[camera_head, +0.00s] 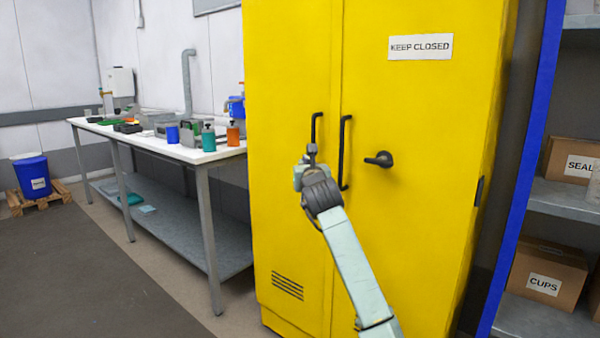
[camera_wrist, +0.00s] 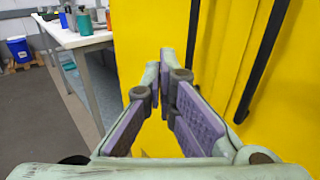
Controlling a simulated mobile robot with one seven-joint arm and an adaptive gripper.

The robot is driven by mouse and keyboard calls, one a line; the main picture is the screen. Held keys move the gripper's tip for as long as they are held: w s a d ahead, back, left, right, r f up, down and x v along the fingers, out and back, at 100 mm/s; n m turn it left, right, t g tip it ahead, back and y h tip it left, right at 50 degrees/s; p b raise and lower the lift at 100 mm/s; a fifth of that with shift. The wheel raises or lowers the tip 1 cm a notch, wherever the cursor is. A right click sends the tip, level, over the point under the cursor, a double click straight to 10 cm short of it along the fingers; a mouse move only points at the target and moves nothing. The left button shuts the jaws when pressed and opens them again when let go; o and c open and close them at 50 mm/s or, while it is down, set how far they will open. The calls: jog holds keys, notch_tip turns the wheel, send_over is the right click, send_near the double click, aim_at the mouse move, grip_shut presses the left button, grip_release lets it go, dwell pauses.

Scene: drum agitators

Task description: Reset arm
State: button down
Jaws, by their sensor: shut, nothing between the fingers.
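My gripper (camera_head: 311,152) is at the end of my raised arm, in front of the yellow cabinet (camera_head: 290,60). In the head view it overlaps the area just below the left door handle (camera_head: 316,126) and left of the right door handle (camera_head: 345,150). In the wrist view my gripper (camera_wrist: 164,65) has its fingertips together, with nothing seen between them. The wrist view shows the yellow cabinet (camera_wrist: 215,50) beyond the fingers and a dark handle (camera_wrist: 266,60) to their right. I cannot tell whether the gripper touches the cabinet. Both cabinet doors look closed.
A white-topped bench (camera_head: 150,138) with bottles and containers stands left of the cabinet. A blue bucket (camera_head: 31,175) sits on a pallet at the far left. A shelf with cardboard boxes (camera_head: 545,270) stands at the right. A black lever (camera_head: 379,159) sticks out from the right door. The left floor is open.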

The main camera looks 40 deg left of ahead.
jog(key=shift+s, duration=0.7)
